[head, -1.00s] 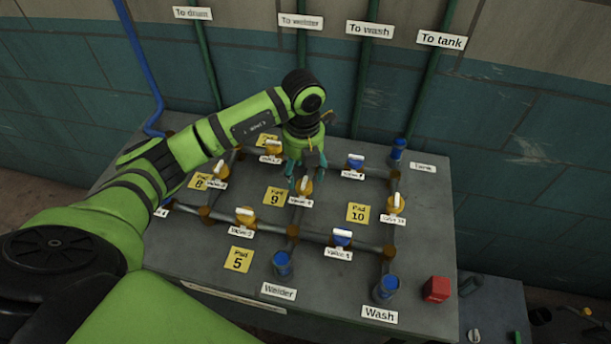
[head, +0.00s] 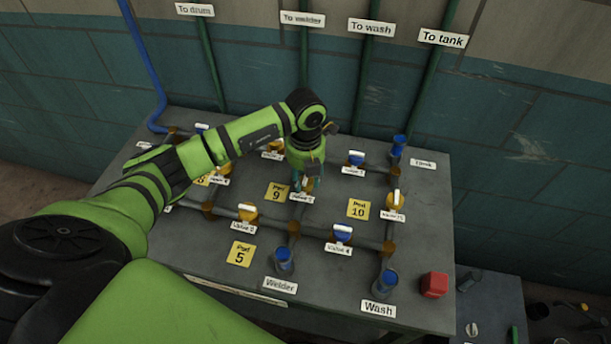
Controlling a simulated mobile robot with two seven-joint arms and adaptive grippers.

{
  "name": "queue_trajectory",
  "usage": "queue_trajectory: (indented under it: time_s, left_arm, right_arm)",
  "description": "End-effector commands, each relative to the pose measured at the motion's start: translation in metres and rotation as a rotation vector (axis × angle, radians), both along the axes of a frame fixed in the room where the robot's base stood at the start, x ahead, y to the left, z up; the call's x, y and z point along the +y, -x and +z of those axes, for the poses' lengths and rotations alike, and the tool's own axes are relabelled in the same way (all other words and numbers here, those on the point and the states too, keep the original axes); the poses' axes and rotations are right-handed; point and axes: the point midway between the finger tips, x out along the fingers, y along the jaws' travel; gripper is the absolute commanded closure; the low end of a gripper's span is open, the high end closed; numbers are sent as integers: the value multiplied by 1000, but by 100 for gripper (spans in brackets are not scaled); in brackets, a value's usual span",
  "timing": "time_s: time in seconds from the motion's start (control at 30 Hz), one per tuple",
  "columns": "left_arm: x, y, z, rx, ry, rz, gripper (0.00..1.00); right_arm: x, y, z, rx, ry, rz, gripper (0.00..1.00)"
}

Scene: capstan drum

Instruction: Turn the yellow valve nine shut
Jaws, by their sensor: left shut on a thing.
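The yellow valve nine (head: 309,187) sits on the grey pipework in the middle of the table, just right of the yellow Pad 9 tag (head: 277,192). Its white label (head: 302,198) shows in front of it. My left gripper (head: 306,182) reaches down over it from behind and is shut on its handle. The fingers and wrist hide most of the handle, so I cannot tell its exact angle. My right gripper is not in view.
Blue valves stand at front (head: 342,234) and back right (head: 356,159). A red block (head: 434,285) lies at the right front corner. The tiled wall is behind.

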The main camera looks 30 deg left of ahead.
Motion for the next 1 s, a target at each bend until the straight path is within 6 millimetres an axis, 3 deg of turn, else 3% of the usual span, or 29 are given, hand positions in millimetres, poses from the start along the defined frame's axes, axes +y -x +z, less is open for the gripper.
queue_trajectory:
  time_s: [0.37, 1.0]
  left_arm:
    - [1, 0, -4, 0, -2, -131, 93]
    - [1, 0, -6, 1, -4, -716, 93]
  right_arm:
    - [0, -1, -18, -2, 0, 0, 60]
    - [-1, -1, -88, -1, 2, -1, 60]
